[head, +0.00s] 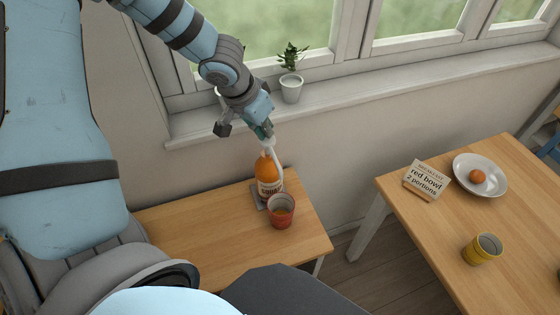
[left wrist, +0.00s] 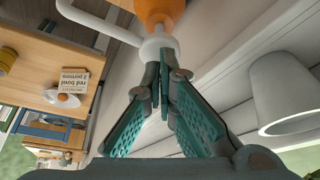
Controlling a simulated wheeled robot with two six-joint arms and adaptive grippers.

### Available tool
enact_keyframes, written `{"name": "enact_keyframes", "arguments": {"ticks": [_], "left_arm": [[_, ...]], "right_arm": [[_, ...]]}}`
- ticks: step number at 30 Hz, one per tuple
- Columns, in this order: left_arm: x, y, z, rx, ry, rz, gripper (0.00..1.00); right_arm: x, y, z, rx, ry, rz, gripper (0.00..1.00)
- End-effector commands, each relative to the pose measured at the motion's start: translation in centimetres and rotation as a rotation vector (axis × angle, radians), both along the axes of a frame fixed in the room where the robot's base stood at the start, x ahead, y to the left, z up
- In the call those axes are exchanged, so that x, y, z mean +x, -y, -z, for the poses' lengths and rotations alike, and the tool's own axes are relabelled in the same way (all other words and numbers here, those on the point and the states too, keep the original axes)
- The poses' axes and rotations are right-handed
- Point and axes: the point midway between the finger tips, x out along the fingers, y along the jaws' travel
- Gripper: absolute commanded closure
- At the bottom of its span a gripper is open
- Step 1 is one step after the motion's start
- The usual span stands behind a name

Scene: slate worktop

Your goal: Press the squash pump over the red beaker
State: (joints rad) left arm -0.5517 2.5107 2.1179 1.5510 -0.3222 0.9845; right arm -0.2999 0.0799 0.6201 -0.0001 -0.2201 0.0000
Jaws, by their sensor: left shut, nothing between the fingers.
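The squash bottle (head: 267,170) is orange with a pale label and stands upright on a small grey mat (head: 257,199) on the wooden side table. Its white pump (head: 277,158) has a long spout that curves down toward the red beaker (head: 281,217). The beaker stands upright just in front of the bottle; its inside looks orange-brown. My left gripper (head: 266,138) is shut and empty, with its fingertips at the top of the pump. The left wrist view shows the closed teal fingers (left wrist: 163,72) against the white pump head (left wrist: 157,47); contact is hard to judge. My right gripper is out of view.
A potted plant (head: 291,88) stands on the windowsill behind my left arm. On the right table are a card reading "red bowl, 2 portions" (head: 426,180), a white plate (head: 494,187) with an orange fruit, and a yellow cup (head: 482,250). A gap separates the two tables.

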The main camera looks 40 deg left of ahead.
Motion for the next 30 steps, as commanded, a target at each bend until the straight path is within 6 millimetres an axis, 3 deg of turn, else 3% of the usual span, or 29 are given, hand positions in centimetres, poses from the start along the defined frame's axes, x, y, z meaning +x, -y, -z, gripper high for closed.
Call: {"name": "enact_keyframes", "arguments": {"ticks": [18, 30], "left_arm": [[0.0, 0.0, 2.4, 0.000, -0.001, 0.000, 1.00], [0.0, 0.0, 1.1, 0.000, -0.001, 0.000, 1.00]], "right_arm": [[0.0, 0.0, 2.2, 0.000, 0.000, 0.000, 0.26], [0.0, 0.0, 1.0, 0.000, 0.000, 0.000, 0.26]]}}
